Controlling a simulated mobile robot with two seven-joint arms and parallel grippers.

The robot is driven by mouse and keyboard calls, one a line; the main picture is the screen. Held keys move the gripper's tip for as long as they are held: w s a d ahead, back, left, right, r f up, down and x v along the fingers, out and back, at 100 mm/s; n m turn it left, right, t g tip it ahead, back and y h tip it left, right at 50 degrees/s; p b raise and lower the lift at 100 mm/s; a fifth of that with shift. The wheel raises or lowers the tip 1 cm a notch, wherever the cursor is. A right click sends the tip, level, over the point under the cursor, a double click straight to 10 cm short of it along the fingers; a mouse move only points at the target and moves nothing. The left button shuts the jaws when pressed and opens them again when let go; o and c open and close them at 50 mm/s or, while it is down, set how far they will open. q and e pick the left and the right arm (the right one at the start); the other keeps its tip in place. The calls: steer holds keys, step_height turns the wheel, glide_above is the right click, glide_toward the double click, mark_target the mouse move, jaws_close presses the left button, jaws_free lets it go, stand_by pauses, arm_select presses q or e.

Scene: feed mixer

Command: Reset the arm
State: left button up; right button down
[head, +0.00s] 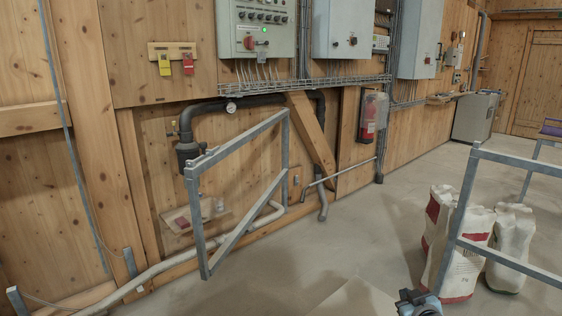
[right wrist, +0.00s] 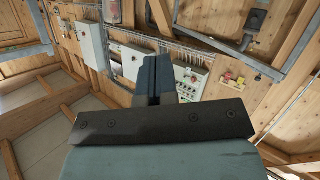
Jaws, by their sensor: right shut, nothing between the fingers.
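My right gripper (head: 418,303) shows only in part at the bottom edge of the head view, low and right of centre. In the right wrist view its two dark fingers (right wrist: 157,80) are together, with nothing between them. They point toward the wooden wall and the grey control cabinet (right wrist: 190,78), apart from both as far as I can see. My left gripper is in neither view.
A metal frame (head: 193,215) stands by the wall at centre left. Another metal rail (head: 463,205) stands at the right, by several white sacks (head: 458,262). A control cabinet (head: 256,28) hangs on the wall. The concrete floor (head: 370,215) between is clear.

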steer(key=s+a+f+g+y+b, duration=0.1)
steer(key=s+a+f, duration=0.4)
steer(key=s, duration=0.3)
steer(key=s+a+f+y+b, duration=0.1)
steer(key=s+a+f+b, duration=0.1)
steer(key=s+a+f, duration=0.45)
arm_select(q)
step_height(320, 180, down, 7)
steer(key=b, duration=0.3)
arm_select(e)
steer(key=s+a+g+y, duration=0.1)
steer(key=s+a, duration=0.1)
steer(key=s, duration=0.8)
steer(key=s+a+g+y, duration=0.1)
steer(key=s+a, duration=0.2)
steer(key=s, duration=0.7)
arm_select(q)
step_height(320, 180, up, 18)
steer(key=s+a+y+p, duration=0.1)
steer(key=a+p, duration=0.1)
steer(key=p, duration=2.7)
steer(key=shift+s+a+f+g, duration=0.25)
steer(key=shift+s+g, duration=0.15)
arm_select(e)
steer(key=s+d+r+h, duration=0.1)
steer(key=d+r, duration=0.2)
steer(key=r, duration=1.5)
steer(key=shift+m+g, duration=0.3)
